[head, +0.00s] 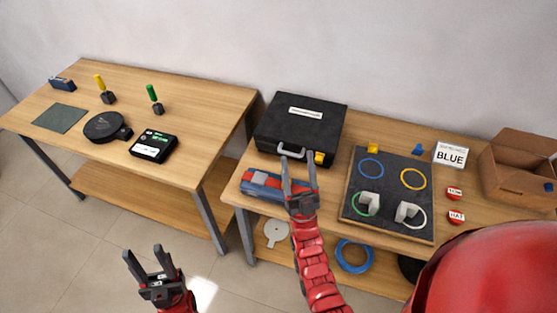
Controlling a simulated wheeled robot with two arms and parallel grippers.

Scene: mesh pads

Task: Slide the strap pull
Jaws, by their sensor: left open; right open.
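A blue block-like object with red parts (258,183) lies at the front left of the right table (372,126). It may carry the strap pull, but I cannot make out a separate pull at this size. My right gripper (298,161) is open, its fingers pointing away from me. In the picture it overlaps the right end of the blue and red object, hiding part of it; I cannot tell whether they touch. My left gripper (142,250) is open and empty, low over the floor in front of the left table (75,97).
Behind stands a black case (295,132) with a yellow latch (319,158). Right of my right gripper are a dark board (388,189) with coloured rings, a BLUE sign (451,155) and a cardboard box (515,183). A black device (154,146) and a disc (104,126) lie on the left table.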

